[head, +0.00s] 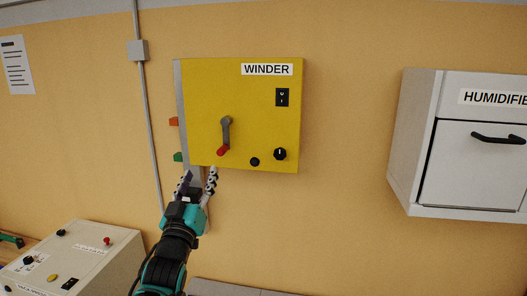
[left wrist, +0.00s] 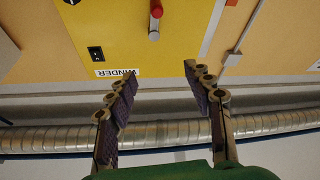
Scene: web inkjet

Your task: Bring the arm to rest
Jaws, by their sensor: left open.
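My left gripper (head: 198,176) is in front of the lower left corner of the yellow winder box (head: 205,90), its fingers pointing up. It is open, and nothing shows between its fingers. The left wrist view also shows the gripper (left wrist: 160,73) with its two fingers spread apart and the winder box (left wrist: 120,35) upside down beyond them. The winder's grey lever (head: 226,131) hangs down with its red knob (head: 222,151) at the lower end. In the head view the fingers are below and left of the knob. My right gripper is not in view.
A white humidifier cabinet (head: 410,150) hangs on the wall at the right. A pale control console (head: 95,262) stands at the lower left. A conduit (head: 150,130) runs down the wall left of the winder. The wall between winder and humidifier is bare.

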